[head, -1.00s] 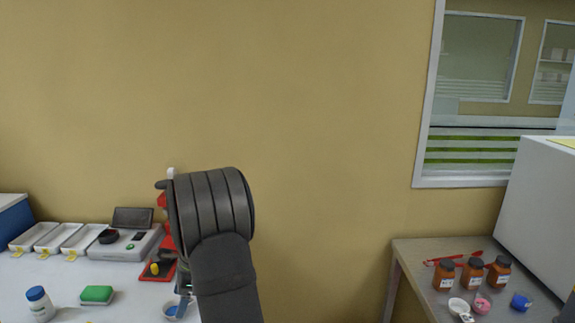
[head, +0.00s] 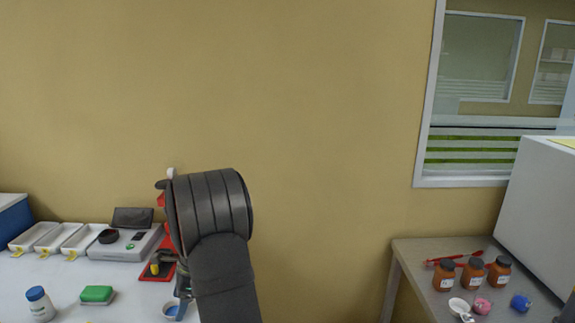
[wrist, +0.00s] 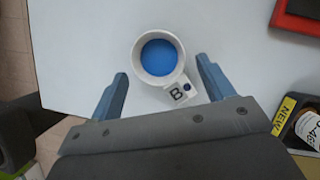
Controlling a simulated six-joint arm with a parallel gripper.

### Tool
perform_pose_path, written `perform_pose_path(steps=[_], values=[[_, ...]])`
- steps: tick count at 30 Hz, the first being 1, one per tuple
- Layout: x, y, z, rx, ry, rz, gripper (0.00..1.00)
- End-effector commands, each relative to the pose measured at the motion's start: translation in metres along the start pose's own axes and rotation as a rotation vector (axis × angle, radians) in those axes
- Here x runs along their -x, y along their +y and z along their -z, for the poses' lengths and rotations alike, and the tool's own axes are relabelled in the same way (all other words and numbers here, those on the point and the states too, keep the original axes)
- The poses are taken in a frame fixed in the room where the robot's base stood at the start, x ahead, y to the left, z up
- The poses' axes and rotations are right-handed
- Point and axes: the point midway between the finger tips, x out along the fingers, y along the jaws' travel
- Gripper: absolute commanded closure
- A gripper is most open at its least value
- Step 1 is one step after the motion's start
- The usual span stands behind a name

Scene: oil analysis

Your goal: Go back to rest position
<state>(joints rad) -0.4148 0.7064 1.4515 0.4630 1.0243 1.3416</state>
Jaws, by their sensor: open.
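My gripper (wrist: 162,67) is open in the wrist view, its two blue-grey fingers apart on either side of a small white cup (wrist: 138,50). The cup holds blue contents (wrist: 159,57) and has a tab marked "B" (wrist: 179,94) facing my gripper. In the head view, my dark arm stands over the right part of the white table (head: 130,307). The cup (head: 171,311) shows beside my arm, and my gripper is mostly hidden behind the arm there.
A red stand is partly behind my arm. Brown bottles (head: 472,274) stand on the right table. A gap separates the tables.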

Motion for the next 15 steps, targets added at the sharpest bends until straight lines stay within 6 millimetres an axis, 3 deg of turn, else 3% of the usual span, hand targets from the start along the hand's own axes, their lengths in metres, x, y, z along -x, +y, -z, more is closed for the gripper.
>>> perform_pose_path(steps=[2,3,9,15], values=[[-0.018,0.001,0.0,0.0,0.001,-0.005,0.26],[-0.017,0.0,0.0,0.0,0.001,0.0,0.26],[0.026,0.0,-0.017,0.002,-0.001,0.004,0.26],[0.057,0.014,0.009,-0.003,0.0,0.002,0.26]])
